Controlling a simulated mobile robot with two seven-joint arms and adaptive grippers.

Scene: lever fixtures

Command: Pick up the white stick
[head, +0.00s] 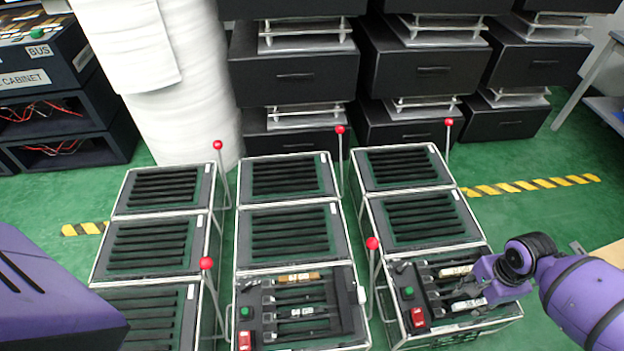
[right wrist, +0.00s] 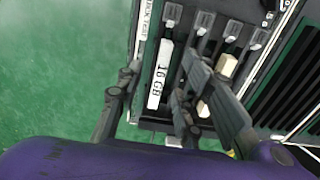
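A white stick marked "16 GB" (right wrist: 160,75) lies in a slot near the edge of a black lever fixture. It also shows in the head view (head: 468,304) at the front right. My right gripper (right wrist: 160,72) is open, with one dark finger on each side of the stick in the wrist view. Whether the fingers touch it cannot be told. In the head view my right gripper (head: 492,285) is over the right end of the fixture and partly covers it. My left gripper is out of view; only a purple part of mine shows at lower left.
A second pale stick (head: 456,270) lies in the same fixture, beside a red switch (head: 418,317) and green button (head: 408,292). The middle fixture (head: 350,340) also holds sticks. Red-knobbed levers (head: 372,244) stand up between the fixtures. Green floor (head: 560,225) is free at right.

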